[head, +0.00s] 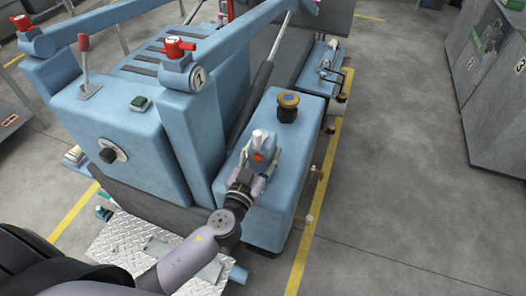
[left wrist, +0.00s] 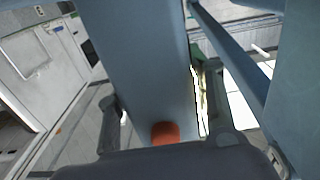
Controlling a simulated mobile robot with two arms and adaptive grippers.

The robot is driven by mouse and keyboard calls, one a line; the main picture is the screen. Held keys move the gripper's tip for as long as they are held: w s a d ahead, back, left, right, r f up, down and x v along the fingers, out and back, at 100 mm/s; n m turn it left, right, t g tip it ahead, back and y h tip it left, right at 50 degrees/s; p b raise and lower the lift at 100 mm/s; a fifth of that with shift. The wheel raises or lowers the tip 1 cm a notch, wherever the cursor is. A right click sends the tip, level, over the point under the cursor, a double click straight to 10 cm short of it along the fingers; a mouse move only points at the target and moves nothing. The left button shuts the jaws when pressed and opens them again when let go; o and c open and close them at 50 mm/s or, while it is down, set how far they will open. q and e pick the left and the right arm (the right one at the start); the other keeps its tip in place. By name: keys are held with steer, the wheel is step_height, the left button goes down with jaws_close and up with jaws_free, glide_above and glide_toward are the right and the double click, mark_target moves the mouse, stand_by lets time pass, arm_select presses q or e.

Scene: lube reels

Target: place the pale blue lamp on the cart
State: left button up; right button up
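The pale blue lamp (head: 262,145), a small upright body with a whitish top and an orange-red spot, stands on the blue side box of the large machine in the head view. A narrow gap shows beside the right-hand finger; contact on the other side is unclear. I cannot tell which thing is the cart. My right gripper is not in view.
A black-and-amber knob (head: 288,106) stands on the same box behind the lamp. The machine's blue post (head: 190,140) and slanting beam (head: 250,38) rise close by on the left. A diamond-plate platform (head: 125,243) lies low in front. Floor (head: 400,170) is clear to the right, before grey cabinets (head: 495,80).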

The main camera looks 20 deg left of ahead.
arm_select(q)
steer(key=o, duration=0.4)
steer(key=shift+r, duration=0.1)
